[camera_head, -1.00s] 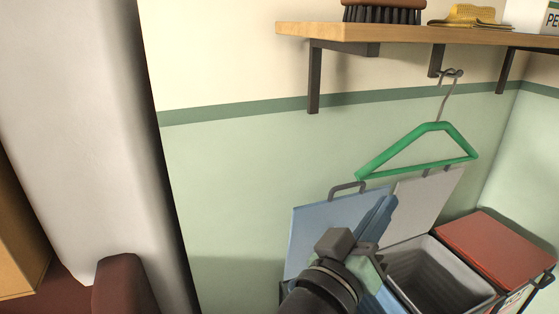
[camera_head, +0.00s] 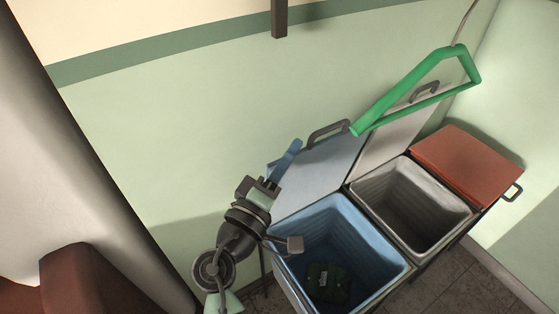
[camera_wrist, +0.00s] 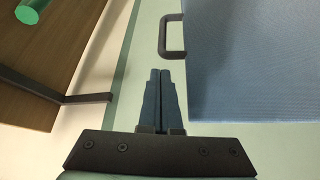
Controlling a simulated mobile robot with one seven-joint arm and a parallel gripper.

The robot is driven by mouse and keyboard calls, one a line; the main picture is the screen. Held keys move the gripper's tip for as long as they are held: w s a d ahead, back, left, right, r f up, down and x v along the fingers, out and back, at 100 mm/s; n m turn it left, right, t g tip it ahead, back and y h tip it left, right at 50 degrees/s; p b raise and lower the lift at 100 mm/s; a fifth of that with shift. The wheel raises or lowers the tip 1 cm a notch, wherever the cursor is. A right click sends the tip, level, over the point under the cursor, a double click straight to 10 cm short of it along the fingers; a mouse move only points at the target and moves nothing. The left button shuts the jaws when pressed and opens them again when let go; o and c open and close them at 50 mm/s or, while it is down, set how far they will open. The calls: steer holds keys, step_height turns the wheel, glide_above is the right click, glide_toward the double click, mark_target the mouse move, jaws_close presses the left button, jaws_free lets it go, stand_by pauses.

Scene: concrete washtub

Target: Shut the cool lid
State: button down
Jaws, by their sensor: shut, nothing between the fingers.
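The cool lid, a pale blue panel (camera_head: 318,172), stands open, tilted back toward the green wall behind the blue bin (camera_head: 393,257). Its dark handle (camera_head: 328,131) is on its top edge. My gripper (camera_head: 297,146) is shut and empty, with its blue fingers at the left edge of the lid. In the wrist view, the shut fingers (camera_wrist: 160,76) point toward the wall, and the lid (camera_wrist: 250,60) with its handle (camera_wrist: 173,36) lies just to the right. The fingers look apart from the lid there.
A grey bin (camera_head: 420,240) with its lid (camera_head: 393,138) open stands right of the blue one, then a bin with a shut red lid (camera_head: 468,162). A green hanger (camera_head: 400,92) hangs in front of the open lids. A dark green item (camera_head: 328,282) lies in the blue bin.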

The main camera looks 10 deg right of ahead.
mark_target(301, 150)
steer(key=shift+x, duration=2.3)
steer(key=shift+f, duration=0.1)
